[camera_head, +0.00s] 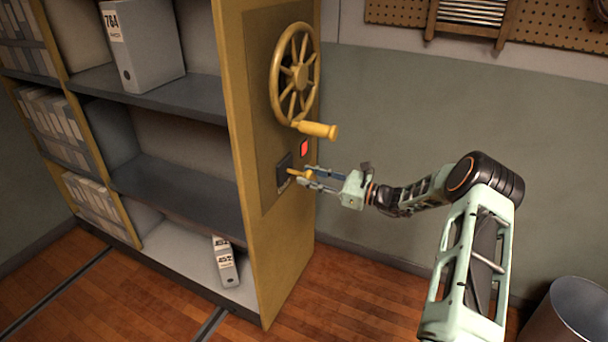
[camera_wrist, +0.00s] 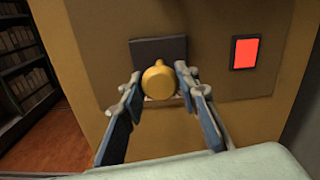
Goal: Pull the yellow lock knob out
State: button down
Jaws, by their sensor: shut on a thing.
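The yellow lock knob (camera_head: 298,173) sits on a dark plate on the end panel of the yellow shelf unit, below the handwheel. In the wrist view the round yellow knob (camera_wrist: 159,82) lies between my two fingertips, in front of the dark plate (camera_wrist: 157,51). My gripper (camera_head: 304,178) reaches in from the right and is shut on the knob, with a fingertip on each side. The wrist view also shows my gripper (camera_wrist: 157,84). The knob's shaft is mostly hidden behind its head. I cannot tell how far it stands out from the plate.
A yellow spoked handwheel (camera_head: 298,75) with a crank handle (camera_head: 318,130) is just above my gripper. A red indicator (camera_head: 304,148) is beside the knob. Grey shelves (camera_head: 180,98) hold box files at left. A metal bin (camera_head: 572,315) stands at lower right.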

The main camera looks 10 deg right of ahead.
jog(key=shift+s+d+f, duration=0.1)
jog(key=shift+d, duration=0.1)
jog(key=c, duration=1.5)
grip_release()
jog(key=shift+o, duration=0.2)
jog(key=v, duration=1.2)
